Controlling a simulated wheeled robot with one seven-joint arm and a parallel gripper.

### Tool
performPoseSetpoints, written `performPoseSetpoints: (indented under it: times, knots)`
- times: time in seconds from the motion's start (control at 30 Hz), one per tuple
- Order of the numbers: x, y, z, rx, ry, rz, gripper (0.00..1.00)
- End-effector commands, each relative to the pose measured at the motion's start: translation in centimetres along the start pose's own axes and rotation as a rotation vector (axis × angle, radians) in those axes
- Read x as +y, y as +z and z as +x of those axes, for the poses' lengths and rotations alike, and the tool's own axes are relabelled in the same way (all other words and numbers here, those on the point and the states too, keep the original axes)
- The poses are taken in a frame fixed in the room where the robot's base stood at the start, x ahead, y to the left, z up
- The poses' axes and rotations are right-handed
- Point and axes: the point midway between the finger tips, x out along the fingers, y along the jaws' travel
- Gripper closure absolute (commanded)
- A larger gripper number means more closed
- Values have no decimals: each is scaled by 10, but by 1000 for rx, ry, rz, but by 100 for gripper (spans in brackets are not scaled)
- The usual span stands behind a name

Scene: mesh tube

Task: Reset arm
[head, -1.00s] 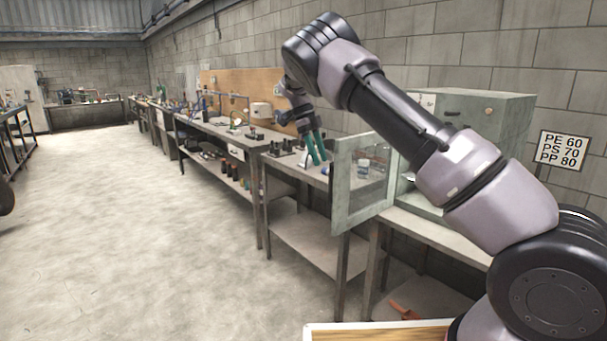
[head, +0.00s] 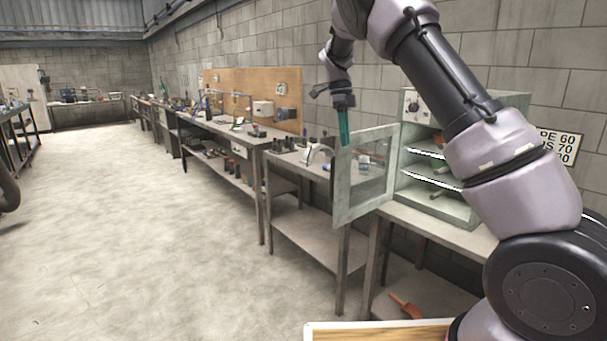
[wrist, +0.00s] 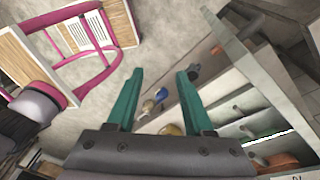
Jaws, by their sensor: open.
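My gripper (head: 345,127) has teal fingers that point down in the head view, above the bench and close to the open glass door (head: 362,178) of a grey-green cabinet. In the wrist view my gripper (wrist: 162,85) has its two teal fingers spread apart with nothing between them. My arm is bent, with its upper part raised across the right side of the head view.
The grey-green cabinet (head: 411,108) has lit shelves and stands on a bench against the block wall. Small items, including a white curved object (head: 317,153), lie on the neighbouring bench. A pink-framed cart (wrist: 72,50) shows in the wrist view.

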Motion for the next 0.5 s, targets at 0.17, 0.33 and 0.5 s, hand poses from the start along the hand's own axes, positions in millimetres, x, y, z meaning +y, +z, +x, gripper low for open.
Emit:
performPoseSetpoints:
  times: [0.17, 0.33, 0.5]
  knots:
    - [17, -54, -29, -138, -21, -156, 48]
    - [52, -106, -56, -269, -107, -378, 48]
    - [98, -150, -76, -348, -250, -602, 48]
